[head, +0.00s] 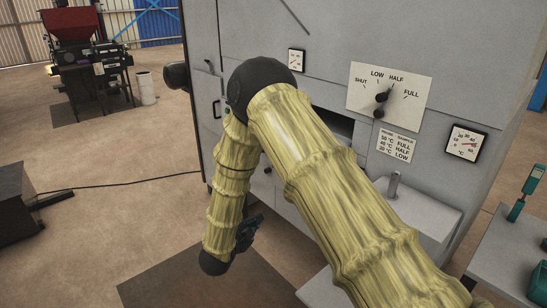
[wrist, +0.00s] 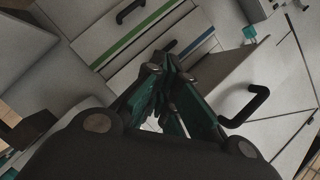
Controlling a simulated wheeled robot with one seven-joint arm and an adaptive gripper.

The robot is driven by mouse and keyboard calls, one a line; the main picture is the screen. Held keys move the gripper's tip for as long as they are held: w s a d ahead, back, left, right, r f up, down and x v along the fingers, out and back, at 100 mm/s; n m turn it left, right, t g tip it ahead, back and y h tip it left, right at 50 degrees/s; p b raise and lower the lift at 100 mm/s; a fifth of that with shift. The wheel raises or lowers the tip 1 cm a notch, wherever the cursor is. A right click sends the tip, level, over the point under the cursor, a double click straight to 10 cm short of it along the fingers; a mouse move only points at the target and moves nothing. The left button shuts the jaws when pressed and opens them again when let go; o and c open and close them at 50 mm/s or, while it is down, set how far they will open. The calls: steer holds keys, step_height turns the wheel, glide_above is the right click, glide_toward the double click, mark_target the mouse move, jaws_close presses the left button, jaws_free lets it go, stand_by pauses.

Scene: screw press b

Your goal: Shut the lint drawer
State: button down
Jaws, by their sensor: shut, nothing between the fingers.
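My gripper (wrist: 166,66) is shut and empty in the wrist view, its green-and-black fingers together. In the head view my gripper (head: 249,231) hangs low in front of the grey machine, partly hidden by my arm. In the wrist view a pale drawer-like box (wrist: 222,76) with a black handle (wrist: 246,107) stands out to the right of my fingertips. Two more fronts, one with a green stripe (wrist: 122,46) and one with a blue stripe (wrist: 191,48), lie beyond the fingers. No label shows which is the lint drawer. I cannot tell whether the fingers touch anything.
The grey machine (head: 255,28) carries a dial plate (head: 389,97) marked SHUT, LOW, HALF, FULL, and gauges (head: 465,143). A light grey ledge (head: 430,205) juts out behind my arm. A dark mat (head: 165,277) lies on the floor. A cable (head: 130,184) crosses open floor at left.

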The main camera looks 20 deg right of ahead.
steer(key=w+a+r+m+g+h+p, duration=0.1)
steer(key=a+r+m+g+h, duration=0.15)
steer(key=r+m, duration=0.5)
steer(key=w+a+r+m+g+h, duration=0.1)
steer(key=r+m+g+h, duration=0.2)
steer(key=r, duration=0.7)
steer(key=w+d+p, duration=0.2)
steer(key=d+p, duration=0.1)
steer(key=d, duration=0.3)
steer(key=w+d+m+p, duration=0.1)
steer(key=w+d+p, duration=0.2)
steer(key=d, duration=0.4)
steer(key=shift+r+t+p, duration=0.15)
steer(key=shift+t+p, duration=0.2)
steer(key=shift+p, duration=0.3)
steer(key=shift+w+h, duration=0.1)
steer(key=shift+h, duration=0.15)
steer(key=b+x, duration=1.4)
steer(key=x, duration=1.4)
steer(key=shift+d+b, duration=0.15)
steer(key=shift+b, duration=0.25)
steer(key=b+v, duration=0.4)
steer(key=v, duration=1)
